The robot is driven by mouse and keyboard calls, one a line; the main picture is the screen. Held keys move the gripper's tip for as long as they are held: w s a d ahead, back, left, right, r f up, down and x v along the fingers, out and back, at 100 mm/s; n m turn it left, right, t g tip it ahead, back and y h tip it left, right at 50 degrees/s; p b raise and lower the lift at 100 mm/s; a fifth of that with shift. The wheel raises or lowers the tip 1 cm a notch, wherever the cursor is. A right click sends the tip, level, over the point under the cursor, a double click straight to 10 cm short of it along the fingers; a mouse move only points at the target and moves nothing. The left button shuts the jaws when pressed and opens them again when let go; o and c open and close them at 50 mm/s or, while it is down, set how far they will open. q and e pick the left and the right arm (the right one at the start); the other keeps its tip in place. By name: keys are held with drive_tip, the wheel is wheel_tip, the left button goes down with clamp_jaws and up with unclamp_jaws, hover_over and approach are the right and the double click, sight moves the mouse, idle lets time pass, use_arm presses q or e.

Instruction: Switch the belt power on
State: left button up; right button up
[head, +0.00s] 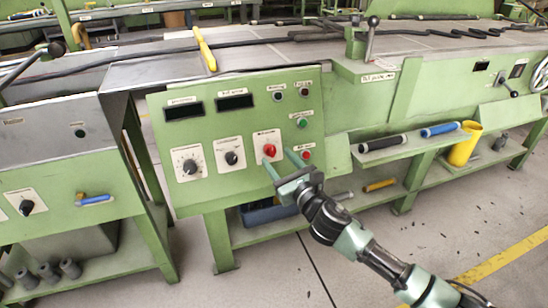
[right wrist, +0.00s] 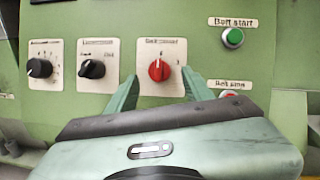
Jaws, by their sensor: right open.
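The red rotary knob (head: 269,150) sits on a white plate on the green control panel (head: 225,130). It also shows in the right wrist view (right wrist: 159,71), with its grip ridge close to upright. The label above it is too blurred to read surely. My right gripper (head: 278,158) is open and points at the panel. In the right wrist view its two fingers (right wrist: 159,82) stand apart, one to each side of the knob and a little below it. I cannot tell whether they touch the plate. Nothing is between the fingers. My left gripper is not in view.
Two black knobs (right wrist: 92,69) (right wrist: 40,68) are left of the red one. A green belt start button (right wrist: 232,38) and a red belt stop button (right wrist: 229,96) are close on the right. A shelf with rollers (head: 383,142) is further right.

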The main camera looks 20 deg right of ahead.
sight(274, 154)
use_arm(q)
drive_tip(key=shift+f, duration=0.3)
use_arm(e)
drive_tip(key=shift+w+a, duration=0.15)
drive_tip(key=shift+w, duration=0.65)
drive_tip(key=shift+w+a, duration=0.1)
drive_tip(key=shift+w, duration=0.65)
clamp_jaws()
